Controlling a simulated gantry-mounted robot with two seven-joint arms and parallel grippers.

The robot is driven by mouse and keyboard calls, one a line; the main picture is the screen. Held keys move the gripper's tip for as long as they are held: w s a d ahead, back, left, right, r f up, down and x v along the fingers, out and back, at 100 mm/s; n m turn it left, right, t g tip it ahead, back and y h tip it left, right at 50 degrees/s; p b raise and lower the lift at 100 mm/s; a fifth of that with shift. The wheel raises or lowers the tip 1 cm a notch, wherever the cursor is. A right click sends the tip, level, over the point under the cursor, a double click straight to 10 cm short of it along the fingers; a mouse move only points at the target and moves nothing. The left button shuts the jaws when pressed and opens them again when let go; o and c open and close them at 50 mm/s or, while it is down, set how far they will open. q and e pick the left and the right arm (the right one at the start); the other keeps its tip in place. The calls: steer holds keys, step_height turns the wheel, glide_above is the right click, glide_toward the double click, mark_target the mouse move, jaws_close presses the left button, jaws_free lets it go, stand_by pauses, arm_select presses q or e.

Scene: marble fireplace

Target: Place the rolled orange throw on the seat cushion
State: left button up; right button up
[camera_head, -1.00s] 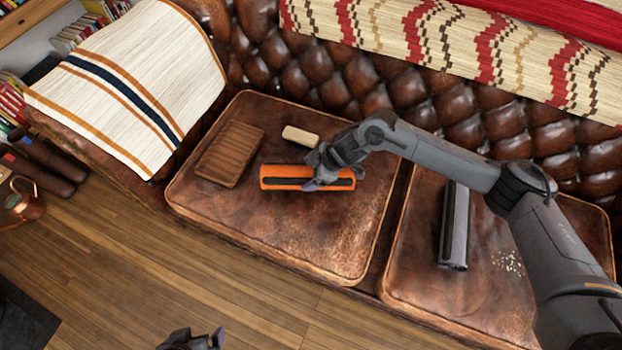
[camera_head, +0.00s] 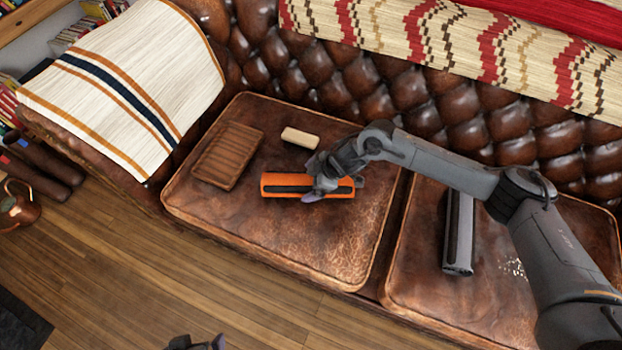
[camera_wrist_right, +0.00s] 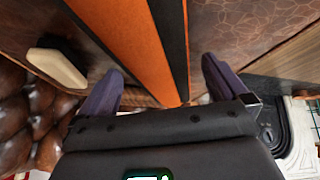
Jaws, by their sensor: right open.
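The rolled orange throw (camera_head: 285,191), orange with a dark lengthwise stripe, lies on the left seat cushion (camera_head: 290,240). My right gripper (camera_head: 318,180) is over the throw, its open fingers on either side of the roll near its right part. In the right wrist view the orange and black throw (camera_wrist_right: 140,40) runs between the two purple fingers (camera_wrist_right: 162,70); I cannot tell whether they touch it. My left gripper (camera_head: 197,343) shows only partly at the bottom edge, too cut off to judge its jaws.
A ribbed brown wooden tray (camera_head: 228,157) and a small cream block (camera_head: 300,138) lie on the same cushion. A dark grey roller-like object (camera_head: 458,235) lies on the right cushion. The tufted backrest (camera_head: 400,90) stands behind. The left cushion's front part is clear.

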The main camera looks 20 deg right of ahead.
steer(key=shift+r, duration=0.1)
steer(key=shift+d+r, duration=0.1)
steer(key=shift+r, duration=0.15)
steer(key=p+v, duration=0.5)
steer(key=v, duration=0.4)
steer(key=shift+s+d+r+p, duration=0.15)
steer(key=shift+r+p, duration=0.1)
steer(key=shift+p, duration=0.1)
steer(key=s+a+r+m+t+y, duration=0.1)
steer(key=s+a+t, duration=0.15)
steer(key=a, duration=0.55)
steer(key=s+a+r+t, duration=0.15)
steer(key=s+a, duration=0.25)
steer(key=a, duration=0.4)
steer(key=s+d+f+m+g+h, duration=0.1)
steer(key=s+d+m+g+h, duration=0.1)
steer(key=s+d+m, duration=0.3)
steer(key=s+d+f+m+g+h, duration=0.2)
steer(key=s+d+m, duration=0.3)
steer(key=s+d, duration=0.6)
steer(key=s+h, duration=0.1)
steer(key=s, duration=0.2)
steer(key=shift+s+f+h+p, duration=0.3)
steer(key=shift+s+p, duration=0.05)
